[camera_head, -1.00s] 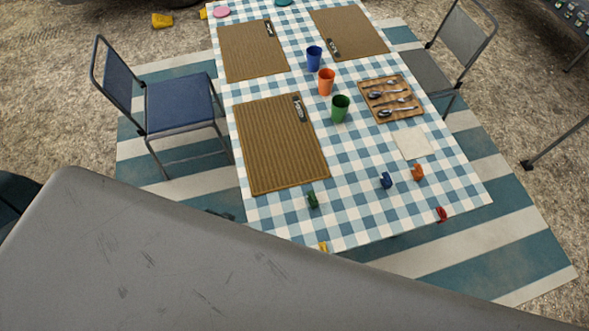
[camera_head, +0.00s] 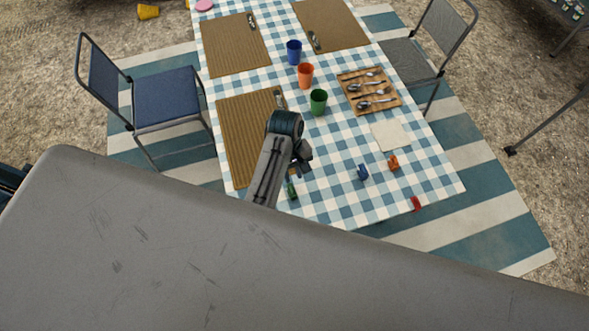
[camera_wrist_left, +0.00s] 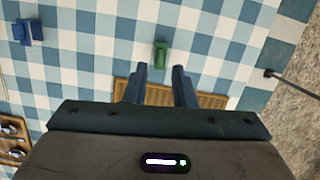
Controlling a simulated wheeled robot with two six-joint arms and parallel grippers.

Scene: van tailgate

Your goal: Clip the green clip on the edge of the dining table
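The green clip (camera_head: 292,191) lies on the checked cloth of the dining table (camera_head: 330,205), near the table's front edge. In the left wrist view the green clip (camera_wrist_left: 161,54) shows just beyond my fingertips, roughly in line with the gap between them. My left gripper (camera_head: 302,168) hangs over the table by the near placemat, close to the green clip; in the wrist view its fingers (camera_wrist_left: 159,68) are apart with nothing between them. My right gripper is not in view.
A blue clip (camera_head: 363,172), an orange clip (camera_head: 394,162) and a red clip (camera_head: 416,203) are on the table's right part. Green (camera_head: 318,102), orange (camera_head: 305,76) and blue (camera_head: 294,52) cups stand farther back. A grey surface (camera_head: 150,250) fills the foreground.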

